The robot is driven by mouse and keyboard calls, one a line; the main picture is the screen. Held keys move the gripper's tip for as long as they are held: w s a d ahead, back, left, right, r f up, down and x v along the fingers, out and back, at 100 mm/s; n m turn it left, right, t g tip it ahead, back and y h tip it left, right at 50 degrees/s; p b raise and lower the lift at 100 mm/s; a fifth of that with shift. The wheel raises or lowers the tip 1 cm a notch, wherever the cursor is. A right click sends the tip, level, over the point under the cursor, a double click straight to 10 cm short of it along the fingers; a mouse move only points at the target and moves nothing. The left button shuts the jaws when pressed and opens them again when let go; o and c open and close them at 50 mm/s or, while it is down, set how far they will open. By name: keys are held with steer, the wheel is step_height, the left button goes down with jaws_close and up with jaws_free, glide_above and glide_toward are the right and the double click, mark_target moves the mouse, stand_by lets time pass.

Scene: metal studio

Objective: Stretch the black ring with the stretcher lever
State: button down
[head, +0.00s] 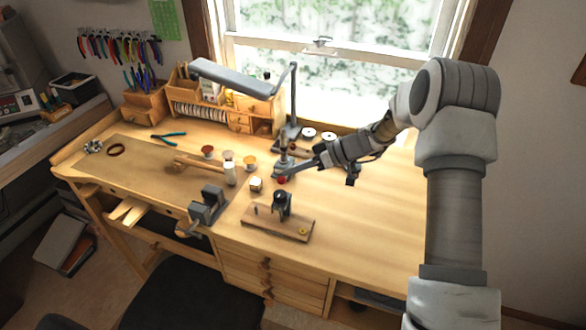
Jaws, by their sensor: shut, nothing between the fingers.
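A grey upright metal tool (284,160), which looks like the ring stretcher, stands on the bench right of centre. A small red knob (281,179) shows at its foot, perhaps the end of its lever; I cannot make out the lever itself. My gripper (287,174) is shut and empty, reaching in from the right, its tips close to the tool and just above the red knob. I cannot tell whether they touch. A dark ring-shaped band (116,149) lies at the bench's left; I cannot tell if it is the black ring. No ring can be made out on the tool.
A wooden board with a black device (282,204) and a vise (207,208) stand at the front. A grey lamp (236,78) rises behind. The bench's right side is clear.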

steer(key=shift+s+a+f+n+t+b, duration=0.15)
steer(key=shift+f+b, duration=0.3)
steer(key=shift+b, duration=0.85)
steer(key=shift+s+d+f+n+t+b, duration=0.15)
steer(key=shift+f+b, duration=0.25)
steer(key=shift+b, duration=0.9)
steer(key=b, duration=0.2)
steer(key=s+f+b, duration=0.1)
steer(key=b, duration=0.2)
steer(key=shift+a+f+h, duration=0.15)
steer(key=shift+a+h, duration=0.15)
